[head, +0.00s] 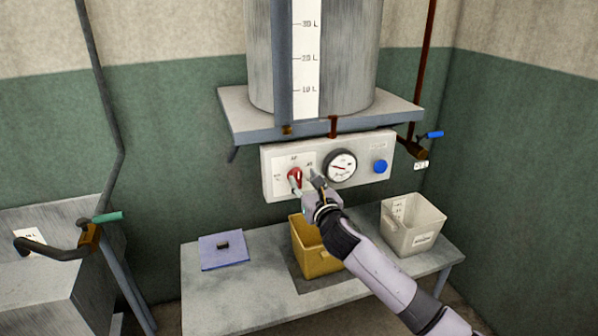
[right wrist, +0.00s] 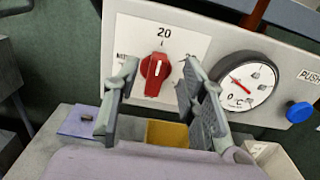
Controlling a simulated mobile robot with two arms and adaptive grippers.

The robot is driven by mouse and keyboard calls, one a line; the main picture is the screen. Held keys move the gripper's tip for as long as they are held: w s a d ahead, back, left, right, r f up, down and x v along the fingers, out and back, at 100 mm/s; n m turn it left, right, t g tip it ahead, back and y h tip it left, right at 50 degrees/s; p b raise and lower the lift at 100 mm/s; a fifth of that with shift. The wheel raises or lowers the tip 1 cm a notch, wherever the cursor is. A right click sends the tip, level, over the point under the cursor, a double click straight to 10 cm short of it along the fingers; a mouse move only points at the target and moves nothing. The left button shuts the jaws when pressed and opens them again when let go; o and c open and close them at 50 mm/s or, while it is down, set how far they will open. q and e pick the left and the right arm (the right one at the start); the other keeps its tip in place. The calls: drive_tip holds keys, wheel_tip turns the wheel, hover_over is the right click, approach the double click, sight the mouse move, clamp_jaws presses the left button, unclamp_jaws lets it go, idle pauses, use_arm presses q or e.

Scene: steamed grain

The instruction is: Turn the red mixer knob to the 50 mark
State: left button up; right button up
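The red mixer knob (head: 294,176) is on the left part of the white control panel (head: 270,180). In the right wrist view the knob (right wrist: 155,72) has a white stripe running roughly up and down, with the 20 mark (right wrist: 164,32) above it. A label on the right of the dial is partly covered by a finger, so I cannot read it there. My right gripper (head: 305,181) is at the knob. In the right wrist view its fingers (right wrist: 159,66) are apart, one on each side of the knob, with gaps visible. My left gripper is not in view.
A round gauge (head: 340,166) and a blue push button (head: 380,166) are right of the knob. Below stand a yellow bin (head: 305,245), a white bin (head: 412,225) and a blue lid-like plate (head: 223,250) on a grey table (head: 230,300). A tank shelf (head: 240,115) overhangs the panel.

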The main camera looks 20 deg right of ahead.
sight(298, 172)
drive_tip(key=shift+w, duration=2.5)
drive_tip(key=shift+a, duration=0.1)
clamp_jaws()
